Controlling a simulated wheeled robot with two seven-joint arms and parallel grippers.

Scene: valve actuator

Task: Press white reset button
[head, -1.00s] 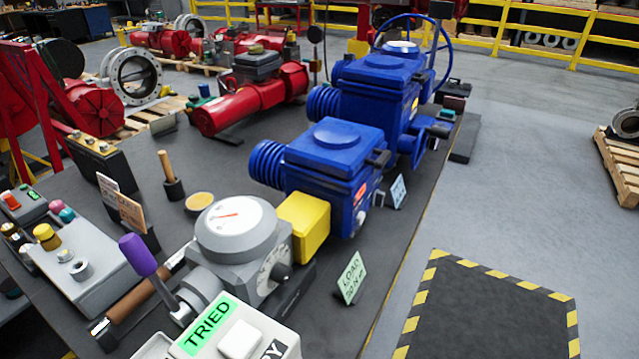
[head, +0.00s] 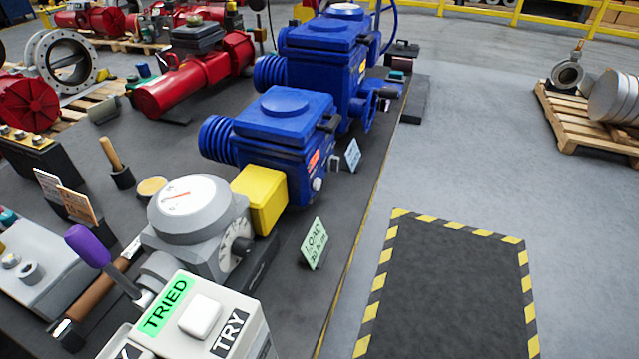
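A white square button (head: 200,316) sits on top of a light grey box (head: 238,342) at the bottom of the head view. The box carries a green "TRIED" label (head: 166,305) left of the button and a black "TRY" label on its right. Part of a second box or label is cut off at the bottom left. The task's word "reset" is not readable on any label. Neither of my grippers shows in the head view.
Behind the button box stand a grey gauge unit (head: 192,212), a purple-knobbed lever (head: 88,246) and a yellow block (head: 260,199). Blue actuators (head: 285,135) line the dark bench. A green "LOAD" card (head: 314,244) stands to the right. The floor mat (head: 450,285) is clear.

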